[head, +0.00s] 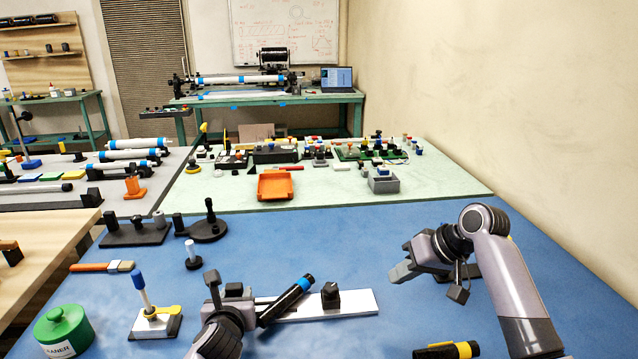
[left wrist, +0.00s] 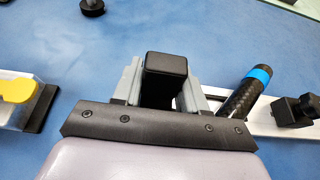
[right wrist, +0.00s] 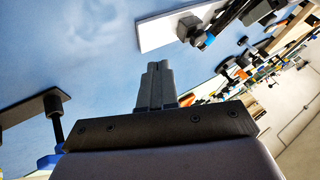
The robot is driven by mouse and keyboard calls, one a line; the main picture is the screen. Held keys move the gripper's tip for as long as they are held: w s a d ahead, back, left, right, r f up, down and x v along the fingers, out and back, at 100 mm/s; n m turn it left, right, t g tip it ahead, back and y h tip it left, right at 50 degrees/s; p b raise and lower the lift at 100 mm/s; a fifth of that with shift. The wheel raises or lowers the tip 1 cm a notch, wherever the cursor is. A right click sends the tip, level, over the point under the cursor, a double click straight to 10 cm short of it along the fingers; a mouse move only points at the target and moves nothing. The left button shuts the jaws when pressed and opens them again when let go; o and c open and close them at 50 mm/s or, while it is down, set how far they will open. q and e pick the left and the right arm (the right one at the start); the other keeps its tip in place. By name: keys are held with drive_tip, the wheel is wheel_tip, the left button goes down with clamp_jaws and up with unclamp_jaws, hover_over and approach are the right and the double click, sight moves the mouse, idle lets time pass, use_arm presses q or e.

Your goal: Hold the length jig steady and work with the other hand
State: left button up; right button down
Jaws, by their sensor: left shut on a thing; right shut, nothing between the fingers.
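The length jig (head: 355,304) is a pale flat bar on the blue table with a black block (head: 331,296) on its right part. It also shows in the left wrist view (left wrist: 263,122). A black tube with a blue band (head: 290,297) leans at a slant over the jig; I cannot tell what supports it. My left gripper (left wrist: 165,85) is shut on a black block (left wrist: 166,68) at the jig's left end. My right gripper (head: 402,272) is shut and empty, above the table to the right of the jig; its closed fingers show in the right wrist view (right wrist: 157,85).
A white block with a blue-topped post (head: 152,320), a green canister (head: 63,330) and a brush (head: 103,267) stand or lie left of the jig. A black-and-yellow tool (head: 445,351) lies at the front right. An orange tray (head: 276,184) is farther back.

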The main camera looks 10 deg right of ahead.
use_arm(q)
drive_tip(key=o, duration=0.8)
drive_tip(key=shift+s+f, duration=0.1)
drive_tip(key=shift+f, duration=0.35)
drive_tip(key=shift+r, duration=0.1)
drive_tip(key=shift+r, duration=0.2)
drive_tip(key=shift+r, duration=0.15)
drive_tip(key=shift+r+p, duration=0.65)
drive_tip(key=shift+p, duration=0.4)
drive_tip(key=o, duration=0.5)
drive_tip(key=shift+o, duration=0.2)
